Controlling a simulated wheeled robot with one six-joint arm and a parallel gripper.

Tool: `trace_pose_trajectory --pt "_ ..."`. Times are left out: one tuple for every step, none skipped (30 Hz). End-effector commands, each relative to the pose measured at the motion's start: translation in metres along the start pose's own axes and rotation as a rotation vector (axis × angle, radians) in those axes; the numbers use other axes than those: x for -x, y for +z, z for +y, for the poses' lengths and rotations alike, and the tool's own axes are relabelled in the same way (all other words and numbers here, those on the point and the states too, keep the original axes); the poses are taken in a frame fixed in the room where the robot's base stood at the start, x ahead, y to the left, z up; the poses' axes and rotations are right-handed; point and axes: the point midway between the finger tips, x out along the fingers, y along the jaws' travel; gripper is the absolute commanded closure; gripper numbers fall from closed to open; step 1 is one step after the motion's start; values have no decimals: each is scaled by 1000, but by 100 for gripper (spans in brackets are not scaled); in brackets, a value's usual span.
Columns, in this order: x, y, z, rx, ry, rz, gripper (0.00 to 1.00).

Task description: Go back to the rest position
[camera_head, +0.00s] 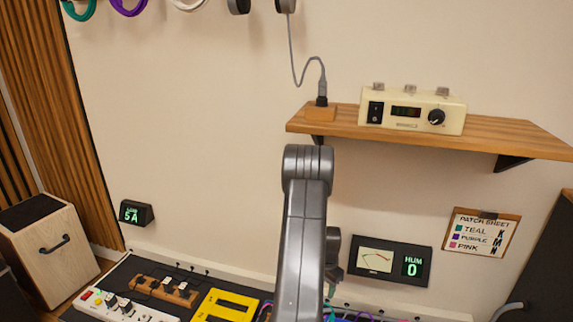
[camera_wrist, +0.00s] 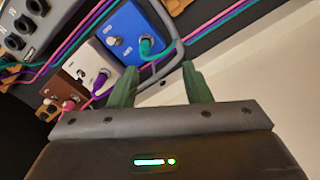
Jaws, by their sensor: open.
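My gripper (camera_wrist: 160,88) shows in the wrist view with its two green fingers spread apart and nothing between them. Just beyond the fingertips are a blue pedal (camera_wrist: 122,38) with a teal plug, a white pedal (camera_wrist: 92,66) with a purple plug, and a brown pedal (camera_wrist: 66,92) with a pink plug. In the head view my grey arm rises in the middle, in front of the wall. My gripper is mostly hidden behind the arm there.
A wooden shelf (camera_head: 482,132) holds a cream amplifier unit (camera_head: 412,110) and a plugged cable. Below are a hum meter (camera_head: 390,260), a patch sheet (camera_head: 480,237), a 5 A display (camera_head: 136,213) and a power strip (camera_head: 125,307). A wooden box (camera_head: 48,250) stands left.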

Motion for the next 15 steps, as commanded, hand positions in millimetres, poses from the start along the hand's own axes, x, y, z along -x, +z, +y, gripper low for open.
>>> trace_pose_trajectory --pt "10 4 -6 35 -3 3 56" --pt "15 6 -8 56 -3 3 56" --pt "22 9 -12 83 -2 3 56" --pt "27 11 -14 105 -2 3 56" --pt "32 14 -16 126 -2 3 56" --pt "39 17 -20 154 -2 3 56" --pt "44 20 -21 174 -2 2 56" --pt "49 22 -24 196 -2 2 56" --pt "55 25 -27 223 -3 3 56" --pt "60 28 -29 244 -2 3 56" --pt "64 30 -31 262 -2 3 56" --pt "70 33 -33 288 -2 2 56" --pt "74 36 -34 305 -2 2 56" --pt "78 38 -36 323 -2 2 56" --pt "82 41 -38 342 -2 2 56"
